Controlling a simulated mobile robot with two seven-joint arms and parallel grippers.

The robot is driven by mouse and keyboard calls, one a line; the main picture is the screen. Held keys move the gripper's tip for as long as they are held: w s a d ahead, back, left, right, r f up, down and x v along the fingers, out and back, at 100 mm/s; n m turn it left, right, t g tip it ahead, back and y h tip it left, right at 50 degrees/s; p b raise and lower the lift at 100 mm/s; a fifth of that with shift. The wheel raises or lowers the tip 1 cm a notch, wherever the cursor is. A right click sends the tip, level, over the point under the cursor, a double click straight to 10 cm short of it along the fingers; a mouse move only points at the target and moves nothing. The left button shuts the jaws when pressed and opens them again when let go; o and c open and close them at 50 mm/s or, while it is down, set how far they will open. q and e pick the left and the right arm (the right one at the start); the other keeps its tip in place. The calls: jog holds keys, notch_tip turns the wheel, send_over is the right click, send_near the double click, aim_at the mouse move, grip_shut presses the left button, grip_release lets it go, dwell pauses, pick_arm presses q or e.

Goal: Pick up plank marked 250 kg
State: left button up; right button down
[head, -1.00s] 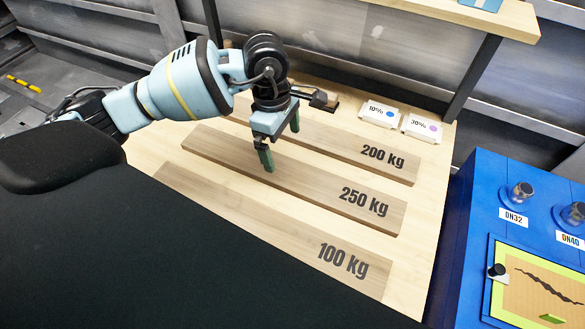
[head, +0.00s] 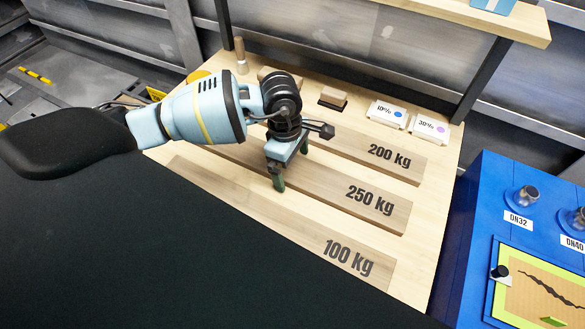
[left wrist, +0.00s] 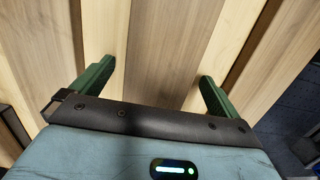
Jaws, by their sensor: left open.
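The 250 kg plank (head: 340,193) is a long brown board lying flat on a pale wooden bench, between the 200 kg plank (head: 385,155) and the 100 kg plank (head: 325,246). My left gripper (head: 291,165) is open over the 250 kg plank. One finger is on its near side and the other on its far side. In the left wrist view the 250 kg plank (left wrist: 175,45) runs between the two spread fingers (left wrist: 155,88). I cannot tell how far down the fingertips reach. My arm hides the plank's left part. My right gripper is not in view.
Two small cards (head: 387,113) and a small dark-topped block (head: 333,97) stand behind the planks. A shelf (head: 490,20) overhangs the back right. A blue cabinet (head: 480,200) stands right of the bench (head: 430,235). My black body covers the lower left.

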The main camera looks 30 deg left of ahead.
aim_at(295, 168)
pick_arm(q)
jog(key=shift+f, duration=0.2)
jog(key=c, duration=1.4)
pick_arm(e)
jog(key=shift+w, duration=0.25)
pick_arm(q)
jog(key=shift+r, duration=0.1)
jog(key=shift+w+r, duration=0.1)
jog(key=shift+r, duration=0.4)
notch_tip(295, 168, up, 3)
jog(key=shift+f, duration=0.15)
jog(key=s, duration=0.4)
jog(key=s+b, duration=0.1)
jog(key=s, duration=0.4)
jog(key=s+r, duration=0.1)
jog(key=s, duration=0.4)
jog(key=shift+s+d, duration=0.25)
jog(key=shift+d, duration=0.05)
jog(key=shift+s+r, duration=0.1)
jog(key=shift+s, duration=0.7)
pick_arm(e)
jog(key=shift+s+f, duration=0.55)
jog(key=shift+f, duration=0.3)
